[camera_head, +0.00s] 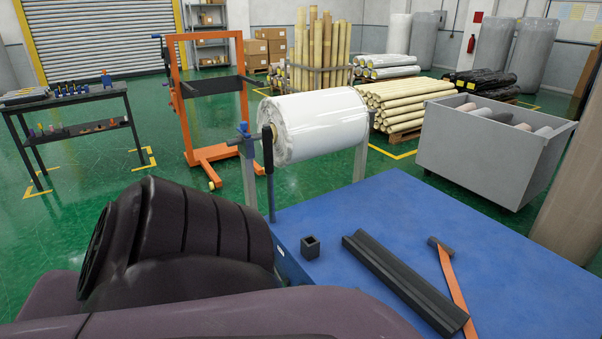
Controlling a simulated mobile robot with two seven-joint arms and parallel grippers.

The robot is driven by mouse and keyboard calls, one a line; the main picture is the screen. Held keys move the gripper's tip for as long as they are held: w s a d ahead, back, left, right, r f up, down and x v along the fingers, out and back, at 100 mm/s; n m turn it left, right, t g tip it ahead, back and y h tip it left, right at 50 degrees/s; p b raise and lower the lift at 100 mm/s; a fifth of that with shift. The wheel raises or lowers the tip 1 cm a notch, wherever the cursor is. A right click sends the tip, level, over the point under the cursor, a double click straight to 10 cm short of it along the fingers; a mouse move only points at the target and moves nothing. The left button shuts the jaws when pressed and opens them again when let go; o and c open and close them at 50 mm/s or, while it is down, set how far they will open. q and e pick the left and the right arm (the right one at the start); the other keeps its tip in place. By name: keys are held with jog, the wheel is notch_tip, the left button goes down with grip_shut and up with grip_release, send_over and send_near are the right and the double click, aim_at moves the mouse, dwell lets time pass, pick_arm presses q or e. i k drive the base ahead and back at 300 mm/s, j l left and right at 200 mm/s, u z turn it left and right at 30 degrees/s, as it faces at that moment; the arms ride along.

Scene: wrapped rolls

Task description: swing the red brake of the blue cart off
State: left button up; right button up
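A broad blue flat surface (520,275) fills the lower right of the head view. I cannot tell whether it is the deck of the blue cart, as no wheels show under it. No red brake can be made out, and the lower left is hidden behind my own dark arm parts. A white wrapped roll (325,125) lies level on a stand with grey posts at the back edge of the blue surface. A blue clamp-like fitting (244,138) with a dark handle sits at the roll's left end. Neither gripper shows.
A small black square block (310,247), a long black grooved bar (405,282) and an orange-handled tool (453,285) lie on the blue surface. An orange wheeled frame (212,155), a dark bench (85,130) and a grey bin (485,155) stand beyond. Green floor is clear between bench and frame.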

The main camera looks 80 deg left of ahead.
aim_at(274, 266)
jog(key=k+j+u, duration=0.1)
jog(key=k+u, duration=0.15)
jog(key=k, duration=0.5)
jog(key=k+j+u, duration=0.15)
jog(key=j, duration=0.25)
jog(key=k+j+u, duration=0.15)
jog(key=j, duration=0.2)
jog(key=j+u, duration=0.25)
jog(key=j, duration=0.65)
jog(key=i+j+u, duration=0.1)
jog(key=j, duration=0.3)
jog(key=i+j+u, duration=0.1)
jog(key=i+j, duration=0.4)
jog(key=j, duration=0.15)
jog(key=i+j, duration=0.2)
jog(key=j, duration=0.15)
jog(key=i+j+z, duration=0.4)
jog(key=j, duration=0.15)
jog(key=k+j+u, duration=0.1)
jog(key=j, duration=0.25)
jog(key=k+j+u, duration=0.1)
jog(key=j, duration=0.25)
jog(key=k+j+u, duration=0.1)
jog(key=j, duration=0.3)
